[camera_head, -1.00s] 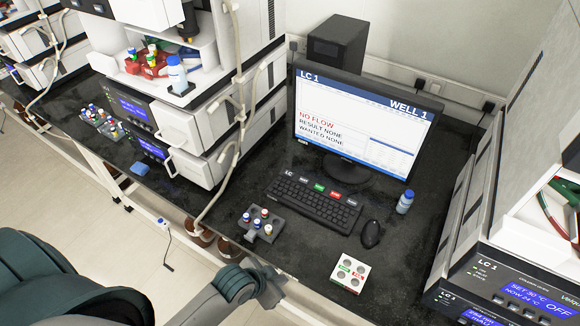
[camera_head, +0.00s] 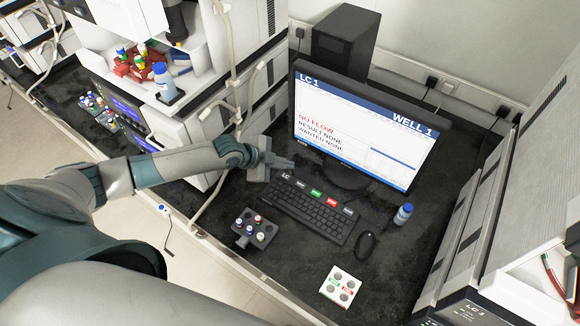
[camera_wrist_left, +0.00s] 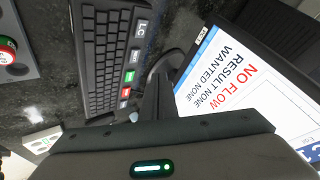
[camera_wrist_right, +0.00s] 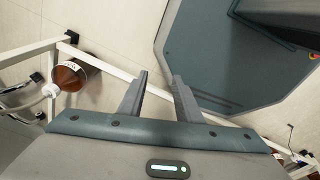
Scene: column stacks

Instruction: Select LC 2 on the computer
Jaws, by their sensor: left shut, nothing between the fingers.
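The computer monitor (camera_head: 362,125) shows "LC 1", "WELL 1", "NO FLOW", "RESULT NONE" and "WANTED NONE". The dark keyboard (camera_head: 306,212) lies in front of it, with a row of labelled keys along its back edge, including an "LC" key (camera_head: 286,176), a green key (camera_head: 316,192) and a red key (camera_head: 332,201). My left gripper (camera_head: 290,163) is shut and empty, just above the keyboard's back left end near the "LC" key. In the left wrist view its fingers (camera_wrist_left: 152,98) point past the "LC" label (camera_wrist_left: 142,27). My right gripper (camera_wrist_right: 158,80) is open and empty, over the floor.
A vial rack (camera_head: 254,228) sits left of the keyboard. A mouse (camera_head: 366,245), a white holder (camera_head: 340,286) and a blue-capped bottle (camera_head: 403,214) stand to the right. Instrument stacks flank the bench. In the right wrist view a brown bottle (camera_wrist_right: 68,76) is near.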

